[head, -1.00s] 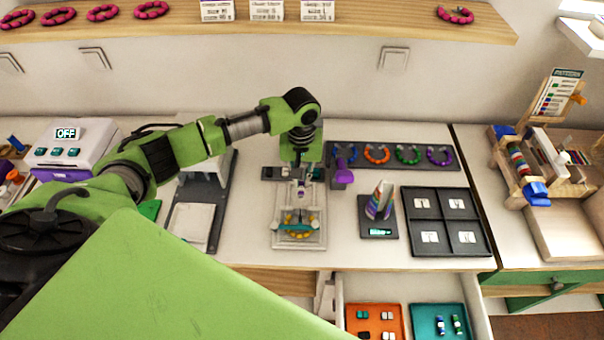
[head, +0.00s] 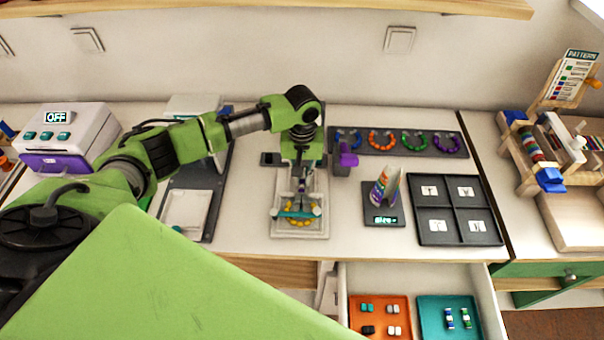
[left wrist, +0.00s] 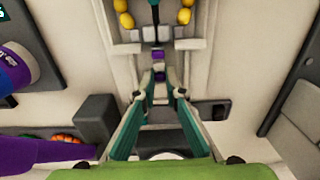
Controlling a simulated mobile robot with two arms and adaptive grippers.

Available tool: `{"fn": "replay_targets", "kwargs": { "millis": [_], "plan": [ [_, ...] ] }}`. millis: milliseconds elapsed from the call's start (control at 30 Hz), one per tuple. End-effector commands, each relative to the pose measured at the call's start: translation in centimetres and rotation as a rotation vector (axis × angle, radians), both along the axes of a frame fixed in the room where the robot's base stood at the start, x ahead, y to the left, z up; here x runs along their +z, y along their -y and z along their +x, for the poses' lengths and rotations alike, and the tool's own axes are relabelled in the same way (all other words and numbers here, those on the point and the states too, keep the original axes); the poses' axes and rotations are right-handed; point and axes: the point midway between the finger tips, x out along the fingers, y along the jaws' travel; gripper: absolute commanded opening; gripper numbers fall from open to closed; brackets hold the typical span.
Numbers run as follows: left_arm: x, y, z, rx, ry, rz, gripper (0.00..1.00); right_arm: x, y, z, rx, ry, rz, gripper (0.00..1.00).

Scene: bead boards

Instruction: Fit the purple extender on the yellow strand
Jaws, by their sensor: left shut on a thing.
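The yellow strand (head: 299,221) lies curved on a pale board (head: 285,232) on the worktop, with a teal bar across it. Its yellow beads also show at the top of the left wrist view (left wrist: 126,20). My left gripper (head: 301,187) points down over the board, just behind the strand. In the left wrist view its teal fingers (left wrist: 160,93) are shut on a small purple piece (left wrist: 159,76), seemingly the purple extender. Another small purple patch (left wrist: 158,54) shows just beyond it, towards the strand. I cannot tell whether the piece touches the strand. My right gripper is not in view.
A purple tool on a dark stand (head: 345,160) stands close right of the gripper. Right of it are a dark rack of coloured strands (head: 400,157), a colourful cone (head: 384,187) and a four-part tray (head: 458,208). An open drawer (head: 490,290) juts out below.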

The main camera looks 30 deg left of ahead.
Motion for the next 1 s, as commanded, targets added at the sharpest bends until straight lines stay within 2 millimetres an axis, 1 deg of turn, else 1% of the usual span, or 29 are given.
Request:
{"fn": "replay_targets", "kwargs": {
  "millis": [200,433,467,500,533,767,833,1000],
  "plan": [
    [-0.07,-0.01,0.02,0.0,0.001,0.0,0.01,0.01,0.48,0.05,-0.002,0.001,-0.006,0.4],
    [-0.08,-0.01,0.02,0.0,0.001,0.0,0.01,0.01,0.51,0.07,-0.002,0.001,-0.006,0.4],
    [-0.08,-0.01,0.02,0.0,0.001,0.0,0.16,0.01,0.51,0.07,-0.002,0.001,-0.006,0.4],
    [-0.08,-0.02,0.01,0.0,0.001,0.0,0.26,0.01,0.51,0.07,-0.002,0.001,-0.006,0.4],
    [-0.08,-0.02,0.01,0.0,0.001,0.0,0.3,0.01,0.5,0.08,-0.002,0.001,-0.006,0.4],
    [-0.08,-0.03,0.01,0.0,0.001,0.0,0.3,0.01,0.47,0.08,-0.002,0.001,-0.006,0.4],
    [-0.08,-0.03,0.01,0.0,0.001,0.0,0.41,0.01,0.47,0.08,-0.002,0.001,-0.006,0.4],
    [-0.08,-0.04,0.01,0.001,0.001,0.0,0.41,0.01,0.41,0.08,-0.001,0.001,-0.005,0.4]
  ]
}}
